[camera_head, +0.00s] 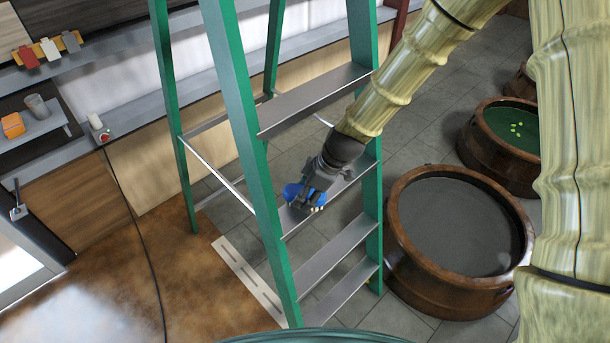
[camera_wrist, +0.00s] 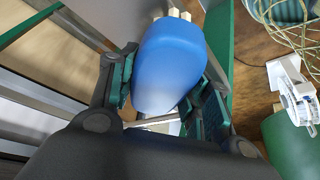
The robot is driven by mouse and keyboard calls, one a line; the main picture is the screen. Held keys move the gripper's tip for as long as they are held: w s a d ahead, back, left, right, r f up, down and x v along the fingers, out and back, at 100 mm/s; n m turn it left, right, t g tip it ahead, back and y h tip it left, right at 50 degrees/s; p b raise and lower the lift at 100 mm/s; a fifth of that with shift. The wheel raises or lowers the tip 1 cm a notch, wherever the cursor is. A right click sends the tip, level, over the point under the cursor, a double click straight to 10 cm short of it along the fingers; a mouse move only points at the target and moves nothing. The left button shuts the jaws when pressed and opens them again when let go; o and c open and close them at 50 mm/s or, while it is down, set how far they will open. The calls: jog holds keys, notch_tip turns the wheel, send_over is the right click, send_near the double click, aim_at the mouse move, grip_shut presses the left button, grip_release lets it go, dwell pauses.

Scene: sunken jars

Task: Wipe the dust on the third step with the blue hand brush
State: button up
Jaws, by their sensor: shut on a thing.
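My gripper (camera_head: 312,190) is shut on the blue hand brush (camera_head: 292,193), at the third step from the bottom (camera_head: 294,222) of a green stepladder (camera_head: 243,120). In the wrist view the rounded blue brush (camera_wrist: 168,65) sits between the two finger pads of my gripper (camera_wrist: 165,92). Pale bristle tufts show at its far end. In the head view these tufts are low, close to the step; I cannot tell whether they touch it. My gripper and the brush hide part of this step. No dust can be made out on it.
A higher step (camera_head: 315,100) lies above my gripper, and the ladder's green rails stand on both sides. Round wooden tubs (camera_head: 400,265) stand at the right. A wall shelf (camera_head: 150,108) runs at the left. A dark cable (camera_head: 140,240) crosses the brown floor.

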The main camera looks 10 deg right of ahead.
notch_tip(320, 180, up, 3)
jog(key=shift+w+d+r+p, duration=0.1)
jog(key=shift+p, duration=0.4)
jog(key=shift+r+p, duration=1.65)
jog(key=shift+r, duration=1)
